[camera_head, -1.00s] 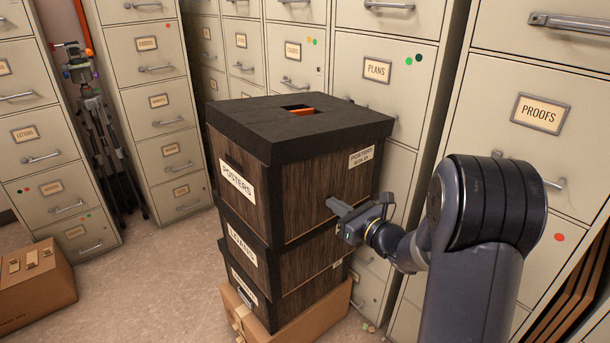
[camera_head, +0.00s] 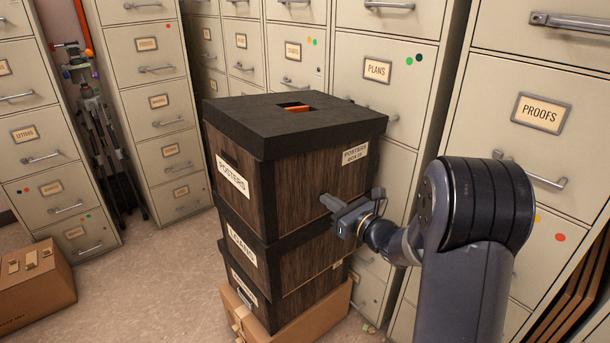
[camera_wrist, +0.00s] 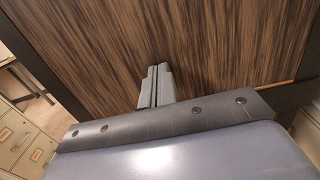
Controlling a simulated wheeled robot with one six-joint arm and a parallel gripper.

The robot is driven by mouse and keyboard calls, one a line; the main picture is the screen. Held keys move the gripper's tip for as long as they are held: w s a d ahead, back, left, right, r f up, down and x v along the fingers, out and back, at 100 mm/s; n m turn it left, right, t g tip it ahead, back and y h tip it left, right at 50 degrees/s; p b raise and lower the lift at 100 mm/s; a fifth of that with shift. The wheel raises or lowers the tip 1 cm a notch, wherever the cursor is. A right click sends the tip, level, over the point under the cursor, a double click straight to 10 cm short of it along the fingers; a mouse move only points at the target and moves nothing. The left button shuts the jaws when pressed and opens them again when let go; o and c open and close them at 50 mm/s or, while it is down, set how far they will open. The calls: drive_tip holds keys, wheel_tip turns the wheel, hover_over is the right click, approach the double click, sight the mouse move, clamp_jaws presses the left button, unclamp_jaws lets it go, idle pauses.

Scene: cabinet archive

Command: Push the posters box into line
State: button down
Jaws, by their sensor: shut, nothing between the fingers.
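The posters box (camera_head: 308,200) is dark wood-grain with a black lid and a "POSTERS" label on its left face. It is the top box of a stack, above the loans box (camera_head: 240,248) and a third dark box (camera_head: 300,300). My gripper (camera_head: 324,198) is shut and empty, its tip at the right face of the posters box, apparently touching it. In the wrist view the shut fingers (camera_wrist: 156,84) point at the wood-grain face (camera_wrist: 190,40); exact contact is hard to tell.
The stack stands on a cardboard carton (camera_head: 310,322). Beige filing cabinets (camera_head: 390,75) stand close behind and to the right. A tripod (camera_head: 100,140) leans between cabinets at the left. Another carton (camera_head: 35,290) sits at lower left. Floor (camera_head: 160,270) is clear left of the stack.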

drive_tip(key=v, duration=0.7)
idle(0.4)
drive_tip(key=v, duration=1)
drive_tip(key=shift+s+d+p, duration=0.25)
drive_tip(key=shift+p, duration=0.05)
drive_tip(key=shift+w+a, duration=0.1)
drive_tip(key=x, duration=1.3)
drive_tip(key=shift+w+a+b, duration=0.25)
drive_tip(key=shift+b, duration=0.2)
